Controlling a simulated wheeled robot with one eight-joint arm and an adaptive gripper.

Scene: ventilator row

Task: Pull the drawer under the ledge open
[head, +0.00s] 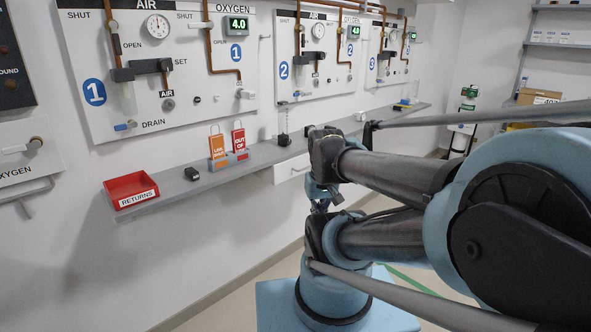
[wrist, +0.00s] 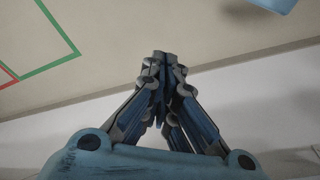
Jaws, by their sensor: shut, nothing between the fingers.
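The drawer (head: 287,170) has a white front under the grey ledge (head: 262,156), near the middle of the head view. Its front looks flush with the ledge, and a small handle shows at its right part. My arm hides part of the area to its right. My gripper (head: 320,207) hangs low in front of the wall, below and to the right of the drawer, apart from it. In the wrist view my gripper (wrist: 160,56) is shut with its fingertips together and empty. The drawer is not in the wrist view.
On the ledge stand a red returns tray (head: 131,190), a small black item (head: 192,174), orange and red tags (head: 228,147) and a clear cylinder (head: 283,125). Numbered gas panels (head: 160,60) line the wall above. Open floor shows below the ledge.

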